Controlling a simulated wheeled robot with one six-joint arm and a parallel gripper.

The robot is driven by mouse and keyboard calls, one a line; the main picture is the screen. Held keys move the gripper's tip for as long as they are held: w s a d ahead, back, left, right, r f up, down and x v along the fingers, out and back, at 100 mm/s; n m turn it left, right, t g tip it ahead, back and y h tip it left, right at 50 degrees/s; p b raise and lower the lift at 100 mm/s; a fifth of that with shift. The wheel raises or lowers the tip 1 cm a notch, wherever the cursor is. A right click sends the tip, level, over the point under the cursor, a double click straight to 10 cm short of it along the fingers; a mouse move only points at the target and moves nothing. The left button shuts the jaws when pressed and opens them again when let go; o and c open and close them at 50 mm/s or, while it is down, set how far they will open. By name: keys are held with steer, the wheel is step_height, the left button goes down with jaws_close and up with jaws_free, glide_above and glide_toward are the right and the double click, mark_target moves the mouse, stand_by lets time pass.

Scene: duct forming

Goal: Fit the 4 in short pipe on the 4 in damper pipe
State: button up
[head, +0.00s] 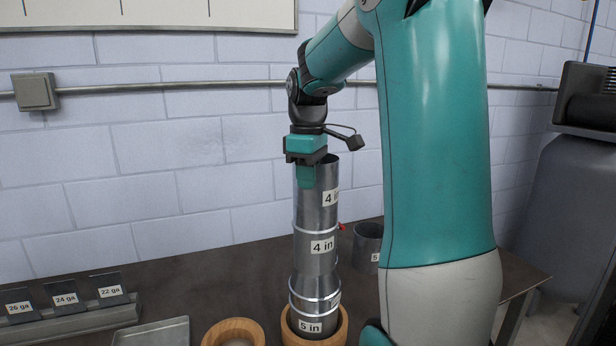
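The 4 in short pipe (327,184) is upright at the top of a metal stack in the head view. Its lower end meets the top of the 4 in damper pipe (315,261), with no gap showing; I cannot tell how deep it sits. The damper pipe has a small red handle (341,227) on its right side. My gripper (306,174) points down at the short pipe's left rim. One finger lies against the outside of its wall and the other is hidden, apparently inside the pipe. The grip looks shut on the wall.
The stack narrows upward from a 5 in piece (312,325) in a wooden ring (287,335). Another wooden ring (255,328) is to its left. A short 5 in pipe (366,243) stands behind right. A gauge-plate rack (75,320) and metal tray (165,333) are at left.

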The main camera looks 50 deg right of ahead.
steer(key=o, duration=0.4)
steer(key=shift+o, duration=0.2)
steer(key=shift+r, duration=0.1)
step_height(320, 180, up, 17)
steer(key=b, duration=0.1)
steer(key=shift+r, duration=0.15)
stand_by(0.3)
